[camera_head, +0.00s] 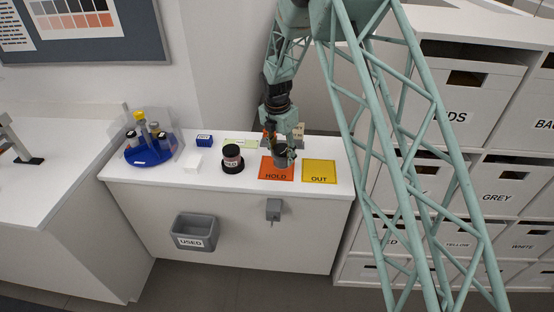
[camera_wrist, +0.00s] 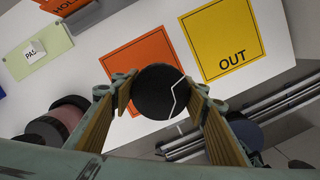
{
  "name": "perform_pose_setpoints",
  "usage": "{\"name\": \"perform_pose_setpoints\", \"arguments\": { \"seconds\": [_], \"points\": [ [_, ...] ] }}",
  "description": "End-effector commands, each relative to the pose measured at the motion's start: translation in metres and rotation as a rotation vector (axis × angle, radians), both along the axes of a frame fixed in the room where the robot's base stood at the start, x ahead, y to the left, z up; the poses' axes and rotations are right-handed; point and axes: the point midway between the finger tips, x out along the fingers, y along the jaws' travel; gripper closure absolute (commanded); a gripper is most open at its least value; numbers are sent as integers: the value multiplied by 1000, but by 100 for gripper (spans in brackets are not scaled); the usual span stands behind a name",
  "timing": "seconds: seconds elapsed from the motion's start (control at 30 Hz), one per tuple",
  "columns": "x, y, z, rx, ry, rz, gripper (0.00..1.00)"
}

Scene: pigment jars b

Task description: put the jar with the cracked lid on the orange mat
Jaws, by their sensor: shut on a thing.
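My gripper (camera_wrist: 163,110) is shut on a jar whose round black lid (camera_wrist: 155,92) has a jagged white crack line. In the wrist view the lid covers the lower part of the orange mat (camera_wrist: 130,58). I cannot tell whether the jar touches the mat. Its body is mostly hidden below the lid in the wrist view.
The yellow OUT mat (camera_head: 319,171) lies right of the orange one. A pinkish jar with a black lid (camera_head: 232,153) stands to the left on a black base.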

Motion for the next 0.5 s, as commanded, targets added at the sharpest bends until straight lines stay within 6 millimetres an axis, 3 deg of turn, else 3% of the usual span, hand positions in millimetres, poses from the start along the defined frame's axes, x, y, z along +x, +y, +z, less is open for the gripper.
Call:
{"name": "perform_pose_setpoints", "arguments": {
  "seconds": [0.2,0.5],
  "points": [
    [15,18,-2,0,0,1,71],
    [18,22,-2,0,0,1,71]
  ]
}}
